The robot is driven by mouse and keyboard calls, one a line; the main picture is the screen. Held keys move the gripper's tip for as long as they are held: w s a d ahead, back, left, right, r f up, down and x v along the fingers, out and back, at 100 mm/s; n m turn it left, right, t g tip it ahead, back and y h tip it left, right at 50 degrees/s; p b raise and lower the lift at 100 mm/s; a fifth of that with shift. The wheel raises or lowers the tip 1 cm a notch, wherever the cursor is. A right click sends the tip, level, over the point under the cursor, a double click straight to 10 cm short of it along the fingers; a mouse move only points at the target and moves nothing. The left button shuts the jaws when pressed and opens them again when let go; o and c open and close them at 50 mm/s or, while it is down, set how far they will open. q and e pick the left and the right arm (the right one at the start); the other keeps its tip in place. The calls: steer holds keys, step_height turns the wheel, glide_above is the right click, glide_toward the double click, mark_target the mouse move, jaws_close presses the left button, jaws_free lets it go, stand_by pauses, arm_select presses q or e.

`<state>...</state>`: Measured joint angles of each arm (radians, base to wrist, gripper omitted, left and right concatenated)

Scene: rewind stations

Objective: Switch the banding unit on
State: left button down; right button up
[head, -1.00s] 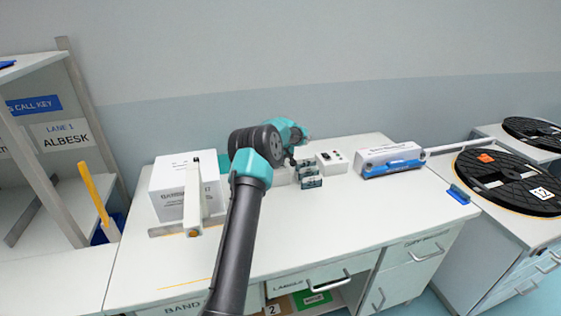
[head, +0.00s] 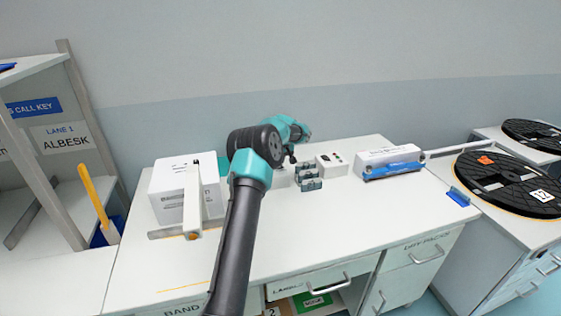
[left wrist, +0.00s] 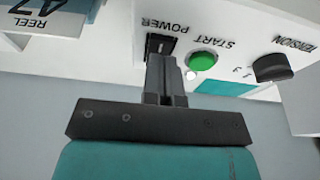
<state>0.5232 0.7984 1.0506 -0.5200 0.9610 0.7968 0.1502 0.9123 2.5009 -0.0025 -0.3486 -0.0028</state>
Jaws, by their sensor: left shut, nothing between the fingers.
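The banding unit's white control panel fills the top of the left wrist view, upside down. Its black POWER switch (left wrist: 160,43) is beside a green START button (left wrist: 203,61) and a black TENSION knob (left wrist: 273,68). My left gripper (left wrist: 160,62) is shut and empty, its fingertips at the POWER switch. They partly cover it, so I cannot tell whether they touch it or how it is set. A small pale lamp (left wrist: 191,75) is near START. In the head view my arm hides most of the panel and the gripper. My right gripper is not in view.
A white box (head: 165,187) and white arm (head: 193,200) are to the left. Small teal-grey blocks (head: 308,180), a small white control box (head: 332,165) and a blue-and-white carton (head: 392,162) are to the right. The front of the bench (head: 300,230) is clear.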

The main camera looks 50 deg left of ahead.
arm_select(q)
steer(key=d+v, duration=0.1)
steer(key=v, duration=1.2)
steer(key=shift+s+d+f, duration=0.2)
steer(key=shift+s+d, duration=0.2)
steer(key=shift+s, duration=0.05)
